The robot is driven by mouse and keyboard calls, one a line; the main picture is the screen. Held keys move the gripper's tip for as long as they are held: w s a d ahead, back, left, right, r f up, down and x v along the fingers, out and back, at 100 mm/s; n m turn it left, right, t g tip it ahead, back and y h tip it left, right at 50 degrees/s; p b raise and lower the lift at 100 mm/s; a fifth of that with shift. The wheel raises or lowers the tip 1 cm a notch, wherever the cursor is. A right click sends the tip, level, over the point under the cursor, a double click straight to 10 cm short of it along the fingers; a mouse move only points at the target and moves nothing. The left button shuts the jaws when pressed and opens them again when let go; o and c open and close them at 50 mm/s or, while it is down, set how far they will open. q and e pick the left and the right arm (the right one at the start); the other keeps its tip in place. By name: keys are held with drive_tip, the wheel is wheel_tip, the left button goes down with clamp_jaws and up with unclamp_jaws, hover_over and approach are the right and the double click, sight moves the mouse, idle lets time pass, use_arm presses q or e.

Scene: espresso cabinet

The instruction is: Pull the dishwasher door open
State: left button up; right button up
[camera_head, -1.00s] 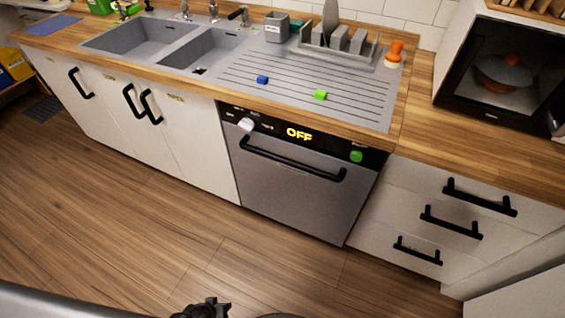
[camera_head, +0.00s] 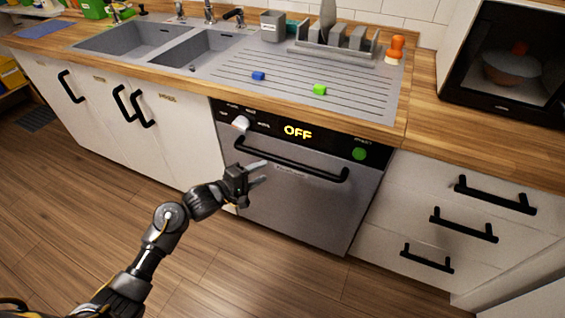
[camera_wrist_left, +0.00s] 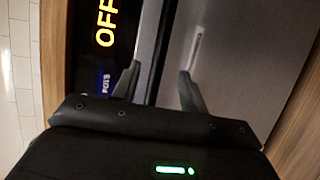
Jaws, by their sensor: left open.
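The dishwasher (camera_head: 290,205) has a grey steel front, a black panel reading OFF and a long black bar handle (camera_head: 300,171). Its door is shut. My left gripper (camera_head: 262,172) is open in front of the door's upper left part, close to the left end of the handle. In the left wrist view the two fingers (camera_wrist_left: 157,83) point at the door (camera_wrist_left: 230,60), apart, with the dark handle strip running between them. I cannot tell whether they touch it. The right gripper is not in view.
A white knob (camera_head: 240,123) and a green button (camera_head: 359,154) sit on the panel. White cabinets (camera_head: 170,130) stand to the left, and drawers with black handles (camera_head: 464,224) to the right. The floor in front is clear.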

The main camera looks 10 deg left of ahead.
sight(280, 163)
use_arm(q)
drive_tip(key=b+x, duration=0.1)
drive_tip(key=x, duration=0.7)
drive_tip(key=shift+w+d+f, duration=0.1)
drive_tip(key=shift+w+d, duration=0.2)
drive_tip(key=shift+w+d+f, duration=0.1)
drive_tip(key=shift+w+d, duration=0.25)
drive_tip(key=shift+w, duration=0.1)
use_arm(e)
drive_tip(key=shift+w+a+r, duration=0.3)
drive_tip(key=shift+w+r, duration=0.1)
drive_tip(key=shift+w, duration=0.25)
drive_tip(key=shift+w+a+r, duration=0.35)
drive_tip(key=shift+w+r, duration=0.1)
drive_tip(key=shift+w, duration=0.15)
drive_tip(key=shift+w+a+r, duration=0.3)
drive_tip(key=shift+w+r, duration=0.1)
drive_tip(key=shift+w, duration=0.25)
use_arm(q)
clamp_jaws()
